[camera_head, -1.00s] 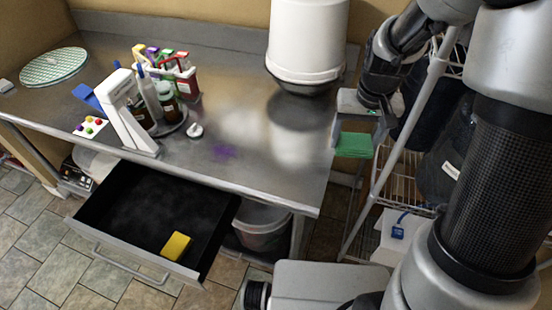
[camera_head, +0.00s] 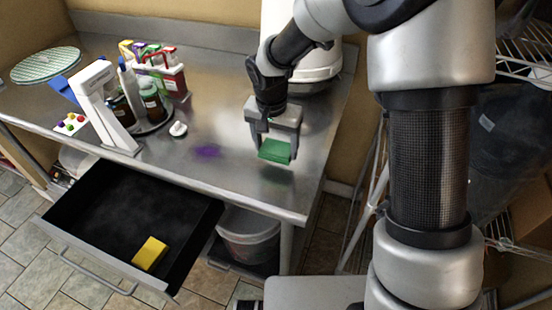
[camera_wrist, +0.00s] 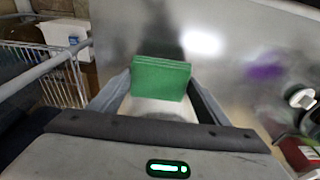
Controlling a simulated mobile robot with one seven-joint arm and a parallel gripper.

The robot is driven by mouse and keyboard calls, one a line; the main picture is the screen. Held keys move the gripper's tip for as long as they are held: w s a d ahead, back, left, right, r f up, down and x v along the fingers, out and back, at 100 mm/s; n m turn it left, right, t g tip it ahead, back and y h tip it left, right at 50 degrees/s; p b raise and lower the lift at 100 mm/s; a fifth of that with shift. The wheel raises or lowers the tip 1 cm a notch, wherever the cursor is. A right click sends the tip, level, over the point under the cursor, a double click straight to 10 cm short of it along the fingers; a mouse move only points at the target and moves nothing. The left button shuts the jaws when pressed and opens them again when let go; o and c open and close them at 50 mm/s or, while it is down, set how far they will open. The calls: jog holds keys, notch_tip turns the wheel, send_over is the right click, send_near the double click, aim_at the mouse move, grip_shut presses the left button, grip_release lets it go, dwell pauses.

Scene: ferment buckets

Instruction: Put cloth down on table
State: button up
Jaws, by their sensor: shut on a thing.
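My gripper (camera_head: 274,146) is shut on a folded green cloth (camera_head: 275,151). It holds the cloth over the right part of the metal table (camera_head: 233,178), near the front edge. The cloth also shows between the fingers in the wrist view (camera_wrist: 161,78). A gap seems to lie between the cloth and the tabletop, but its size is hard to tell. A purple stain (camera_head: 207,151) lies on the table to the left of the cloth.
A white bucket (camera_head: 318,62) stands behind my arm. A tray of bottles (camera_head: 150,100) and a white upright device (camera_head: 101,105) stand to the left. An open drawer (camera_head: 120,225) with a yellow sponge (camera_head: 150,253) juts out in front. The tabletop around the cloth is clear.

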aim_at(276, 157)
jog(key=shift+f+b, duration=0.3)
jog(key=shift+f, duration=1.9)
jog(key=o, duration=1)
jog(key=shift+o, duration=0.2)
jog(key=shift+r, duration=0.1)
